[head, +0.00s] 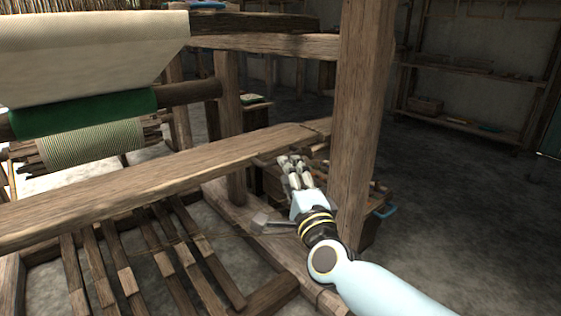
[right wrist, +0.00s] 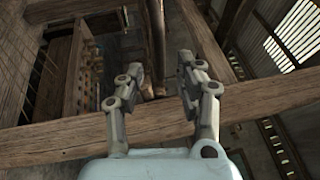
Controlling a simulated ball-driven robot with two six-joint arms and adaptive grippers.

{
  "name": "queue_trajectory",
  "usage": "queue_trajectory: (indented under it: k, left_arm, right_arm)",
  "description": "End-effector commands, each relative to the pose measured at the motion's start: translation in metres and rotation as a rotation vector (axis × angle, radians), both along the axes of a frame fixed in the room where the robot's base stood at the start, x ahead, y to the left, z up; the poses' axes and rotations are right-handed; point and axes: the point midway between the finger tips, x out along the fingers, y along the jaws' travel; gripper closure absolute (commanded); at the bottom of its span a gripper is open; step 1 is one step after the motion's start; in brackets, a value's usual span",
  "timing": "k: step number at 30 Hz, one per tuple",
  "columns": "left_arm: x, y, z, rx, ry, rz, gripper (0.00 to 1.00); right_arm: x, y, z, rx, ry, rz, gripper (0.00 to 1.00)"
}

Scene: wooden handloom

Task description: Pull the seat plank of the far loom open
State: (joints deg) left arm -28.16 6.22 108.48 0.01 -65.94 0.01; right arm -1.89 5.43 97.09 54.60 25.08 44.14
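The seat plank (head: 150,178) is a long wooden board running across the loom from the lower left to the upright post. My right gripper (head: 291,162) is at its right end, just beside the post, with its fingers at the plank's near edge. In the right wrist view my gripper (right wrist: 160,75) has its two fingers apart with nothing held between them. A wooden beam (right wrist: 60,140) crosses behind the fingers there; I cannot tell whether they touch it. My left gripper is not in view.
The thick upright post (head: 362,110) stands right of my right gripper. Below the plank are several wooden treadles (head: 160,250). A wooden box with a blue handle (head: 385,211) sits behind the post. Rolled cloth (head: 90,55) hangs at the left. Floor at the right is open.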

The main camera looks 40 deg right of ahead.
Motion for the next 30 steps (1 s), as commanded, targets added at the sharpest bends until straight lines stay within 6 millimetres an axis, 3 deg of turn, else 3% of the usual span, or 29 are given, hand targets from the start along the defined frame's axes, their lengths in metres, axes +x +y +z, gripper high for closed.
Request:
queue_trajectory:
  k: [3, 9, 20, 28, 30]
  left_arm:
    - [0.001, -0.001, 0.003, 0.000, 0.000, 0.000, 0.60]
    - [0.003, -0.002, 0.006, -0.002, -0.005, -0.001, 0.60]
    - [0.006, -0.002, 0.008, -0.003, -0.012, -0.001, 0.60]
    - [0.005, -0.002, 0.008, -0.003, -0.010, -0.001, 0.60]
    - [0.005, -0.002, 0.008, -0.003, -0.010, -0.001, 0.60]
  right_arm:
    - [0.023, -0.007, 0.004, -0.001, -0.002, 0.000, 0.64]
    - [0.047, -0.016, 0.008, 0.000, 0.001, 0.000, 0.64]
    - [0.053, -0.018, 0.009, 0.000, 0.002, 0.000, 0.64]
    - [0.053, -0.018, 0.009, 0.000, 0.002, 0.000, 0.96]
    - [0.053, -0.018, 0.009, 0.000, 0.002, 0.000, 1.00]
